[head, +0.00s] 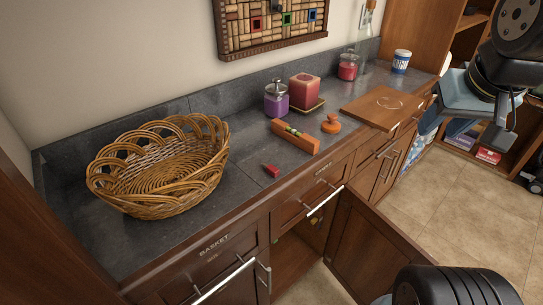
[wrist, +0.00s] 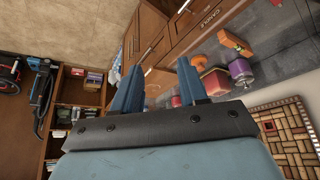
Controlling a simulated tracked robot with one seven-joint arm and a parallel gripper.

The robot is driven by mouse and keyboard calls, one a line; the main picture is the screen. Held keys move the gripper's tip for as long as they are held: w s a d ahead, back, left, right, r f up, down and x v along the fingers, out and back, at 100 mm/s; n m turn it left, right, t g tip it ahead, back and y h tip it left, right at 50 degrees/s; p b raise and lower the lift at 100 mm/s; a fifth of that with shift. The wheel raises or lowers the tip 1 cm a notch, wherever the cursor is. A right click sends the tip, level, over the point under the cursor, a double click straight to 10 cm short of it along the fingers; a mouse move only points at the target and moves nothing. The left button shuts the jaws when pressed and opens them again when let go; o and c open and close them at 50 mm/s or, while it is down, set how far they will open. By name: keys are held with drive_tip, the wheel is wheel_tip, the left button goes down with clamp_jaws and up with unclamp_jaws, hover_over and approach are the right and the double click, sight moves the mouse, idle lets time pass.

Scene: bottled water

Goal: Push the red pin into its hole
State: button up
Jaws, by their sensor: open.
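A small red piece, which looks like the red pin (head: 271,170), lies on the dark counter in the head view, between the wicker basket and the orange block. The orange block (head: 296,136) sits near the counter's front edge with green and yellow pieces along its top; its holes are too small to make out. The block also shows at the upper right of the wrist view (wrist: 232,42). My gripper (wrist: 160,76) is open, with two blue fingers apart and nothing between them. In the head view it is at the upper right, well away from the red piece.
A wicker basket (head: 160,170) stands at the left. A purple jar (head: 276,100), a red candle (head: 304,91), an orange knobbed object (head: 331,124) and a wooden board (head: 384,106) stand further along. A cabinet door (head: 370,245) hangs open below the counter.

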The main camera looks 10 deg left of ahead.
drive_tip(key=shift+o, duration=0.3)
drive_tip(key=shift+w+d, duration=0.15)
drive_tip(key=shift+d, duration=0.1)
drive_tip(key=shift+o, duration=0.5)
drive_tip(key=shift+w+a+r, duration=0.1)
drive_tip(key=shift+w+a, duration=0.15)
drive_tip(key=shift+w, duration=0.05)
drive_tip(key=n+g, duration=0.6)
drive_tip(key=n, duration=0.4)
hover_over(272, 167)
wheel_tip(272, 167, down, 17)
drive_tip(key=shift+w+a+r, duration=0.1)
drive_tip(key=shift+f, duration=2.85)
drive_tip(key=shift+c, duration=0.4)
